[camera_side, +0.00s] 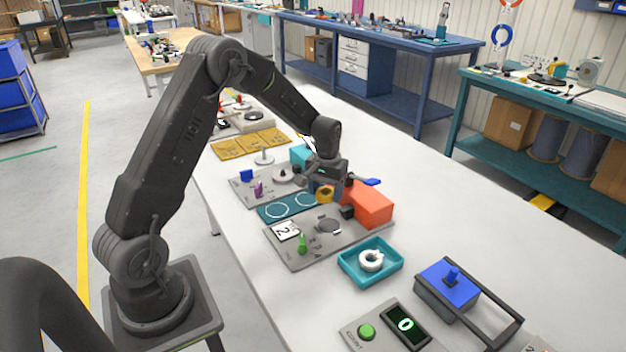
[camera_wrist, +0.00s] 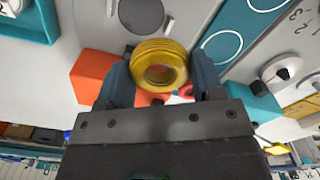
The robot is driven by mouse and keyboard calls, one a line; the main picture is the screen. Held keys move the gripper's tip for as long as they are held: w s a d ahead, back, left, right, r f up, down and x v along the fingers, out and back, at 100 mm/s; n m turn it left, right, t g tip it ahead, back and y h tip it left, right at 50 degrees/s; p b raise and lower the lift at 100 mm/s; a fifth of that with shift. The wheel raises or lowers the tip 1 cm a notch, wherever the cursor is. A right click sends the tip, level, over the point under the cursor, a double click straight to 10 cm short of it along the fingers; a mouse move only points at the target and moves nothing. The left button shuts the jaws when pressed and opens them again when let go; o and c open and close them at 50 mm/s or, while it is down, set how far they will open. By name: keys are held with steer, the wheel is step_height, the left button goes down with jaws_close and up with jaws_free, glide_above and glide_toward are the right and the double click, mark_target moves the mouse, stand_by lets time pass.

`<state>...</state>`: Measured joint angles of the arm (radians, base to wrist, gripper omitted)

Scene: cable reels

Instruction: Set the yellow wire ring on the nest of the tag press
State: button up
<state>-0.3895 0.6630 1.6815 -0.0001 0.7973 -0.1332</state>
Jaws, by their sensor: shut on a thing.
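The yellow wire ring (camera_wrist: 160,46) is between the two fingers of my gripper (camera_wrist: 163,68) in the wrist view. My gripper is shut on its sides. In the side view the ring (camera_side: 321,197) hangs under my gripper (camera_side: 325,186), beside an orange block. The grey plate with the orange block (camera_side: 368,203), a number card and a green handle looks like the tag press (camera_side: 297,257). Its round dark disc, seemingly the nest (camera_side: 329,226), is bare.
A blue mat (camera_side: 290,207) with white circles lies behind the plate. A teal tray (camera_side: 371,270) with a white ring stands in front. A second grey station (camera_side: 249,190) is behind. A counter box (camera_side: 385,330) and a blue-topped box (camera_side: 447,287) stand nearer the camera.

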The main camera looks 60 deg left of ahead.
mark_target(329, 225)
steer(key=d, duration=0.2)
steer(key=shift+s+d+f, duration=0.15)
steer(key=shift+s+d, duration=0.15)
steer(key=shift+d, duration=0.05)
step_height(329, 225, down, 4)
steer(key=shift+r, duration=0.2)
steer(key=shift+f, duration=0.35)
steer(key=shift+f, duration=0.1)
steer(key=shift+f, duration=0.75)
steer(key=o, duration=0.5)
steer(key=shift+f, duration=0.2)
steer(key=shift+c, duration=0.2)
steer(key=o, duration=0.5)
steer(key=shift+o, duration=0.2)
steer(key=shift+r, duration=0.15)
